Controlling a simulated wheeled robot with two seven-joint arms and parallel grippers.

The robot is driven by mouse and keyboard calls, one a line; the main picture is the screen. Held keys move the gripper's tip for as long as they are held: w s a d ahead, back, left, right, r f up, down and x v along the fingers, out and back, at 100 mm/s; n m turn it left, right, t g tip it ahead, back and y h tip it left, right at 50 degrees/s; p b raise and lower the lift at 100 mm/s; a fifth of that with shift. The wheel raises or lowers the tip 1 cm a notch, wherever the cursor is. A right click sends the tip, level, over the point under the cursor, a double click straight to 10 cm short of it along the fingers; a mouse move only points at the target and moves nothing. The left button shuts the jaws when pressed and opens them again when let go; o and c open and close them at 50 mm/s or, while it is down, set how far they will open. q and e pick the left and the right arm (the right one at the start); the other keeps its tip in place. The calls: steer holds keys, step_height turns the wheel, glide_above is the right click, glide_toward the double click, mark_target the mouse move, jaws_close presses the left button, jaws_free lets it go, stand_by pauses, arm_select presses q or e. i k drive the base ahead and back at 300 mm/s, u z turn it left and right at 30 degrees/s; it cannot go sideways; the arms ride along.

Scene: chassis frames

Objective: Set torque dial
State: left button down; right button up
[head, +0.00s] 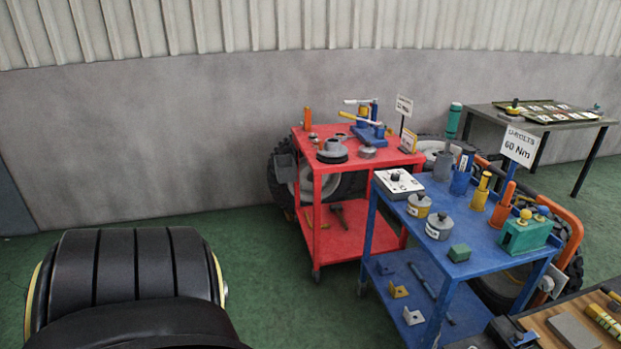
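A white box with a small black knob (395,177) on top sits at the back left corner of the blue cart (470,235). It looks like the torque dial, but its markings are too small to read. A white sign reading "U-BOLTS 60 Nm" (519,147) stands above the right part of the blue cart. Neither of my grippers is in view.
The blue cart also holds grey-lidded canisters (439,226), a green block (459,253) and a green holder (525,235). A red cart (340,239) with tools stands behind it. A dark table (545,123) is at the back right. Green floor (270,270) is clear left of the carts.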

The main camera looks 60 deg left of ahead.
mark_target(395, 177)
steer(key=u, duration=2.2)
steer(key=k, duration=1.75)
steer(key=z, duration=0.55)
steer(key=i, duration=1.7)
